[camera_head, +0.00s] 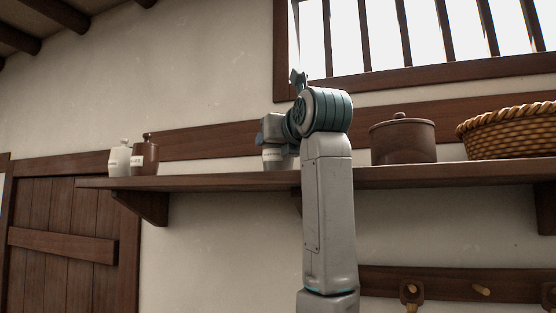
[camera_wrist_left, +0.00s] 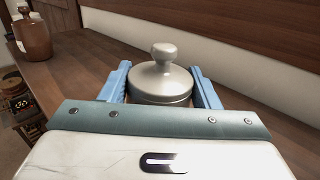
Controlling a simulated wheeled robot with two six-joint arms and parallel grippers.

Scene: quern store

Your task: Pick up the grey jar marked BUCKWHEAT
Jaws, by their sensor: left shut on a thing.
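A grey jar with a round knobbed lid (camera_wrist_left: 162,83) is between the two blue fingers of my left gripper (camera_wrist_left: 159,70) in the left wrist view. The fingers are shut on it, one on each side. In the head view the lower part of the grey jar (camera_head: 276,161) shows at the shelf, under my left gripper (camera_head: 276,140). It appears upright at shelf height; I cannot tell whether its base touches the shelf. Its lettering cannot be read, and my arm and gripper hide part of it. My right gripper is not in view.
On the wooden shelf (camera_head: 220,182), a pale jar (camera_head: 119,160) and a brown jar (camera_head: 150,153) stand at the left. A brown lidded pot (camera_head: 403,142) and a woven basket (camera_head: 508,132) stand at the right. The shelf between the brown jar and my gripper is clear.

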